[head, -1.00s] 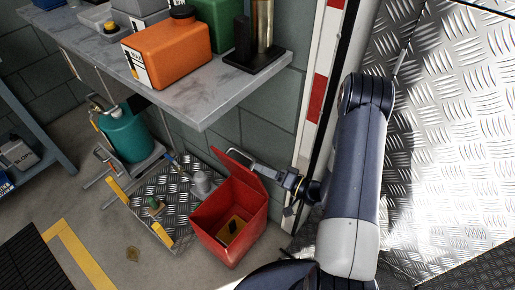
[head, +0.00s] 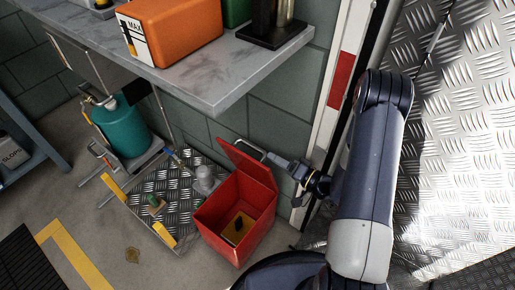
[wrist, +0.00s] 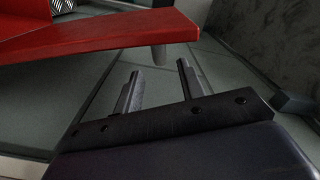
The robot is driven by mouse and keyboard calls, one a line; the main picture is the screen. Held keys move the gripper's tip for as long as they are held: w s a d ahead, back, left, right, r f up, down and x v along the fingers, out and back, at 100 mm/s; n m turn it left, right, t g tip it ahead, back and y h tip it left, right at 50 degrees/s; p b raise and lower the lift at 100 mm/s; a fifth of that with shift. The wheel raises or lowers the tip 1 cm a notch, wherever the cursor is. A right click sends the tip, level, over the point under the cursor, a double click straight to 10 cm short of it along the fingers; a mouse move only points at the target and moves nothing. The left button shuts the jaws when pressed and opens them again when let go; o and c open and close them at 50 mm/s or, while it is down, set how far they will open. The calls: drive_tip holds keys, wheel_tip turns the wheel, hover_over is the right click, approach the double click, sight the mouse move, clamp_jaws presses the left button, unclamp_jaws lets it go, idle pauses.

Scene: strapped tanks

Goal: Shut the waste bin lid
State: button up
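The red waste bin (head: 228,218) stands on the floor. Its red lid (head: 247,163) is raised, tilted up at the bin's back side. A yellowish thing with a dark top (head: 238,228) lies inside the bin. My gripper (head: 252,150) is behind the raised lid, on the wall side, partly hidden by it. In the wrist view my gripper (wrist: 158,82) has its two fingers apart with nothing between them. A red panel edge (wrist: 110,42) crosses just beyond the fingertips there; contact cannot be told.
A grey shelf (head: 215,92) with an orange container (head: 175,28) hangs above. Left of the bin is a metal-plate platform (head: 165,195) with a grey cylinder (head: 206,180) and a teal tank (head: 122,128) behind. A white-red post (head: 341,80) stands near my arm.

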sight(256, 146)
drive_tip(key=b+x, duration=0.1)
drive_tip(key=x, duration=0.7)
drive_tip(key=shift+w+a, duration=0.1)
drive_tip(key=shift+c, duration=0.2)
clamp_jaws()
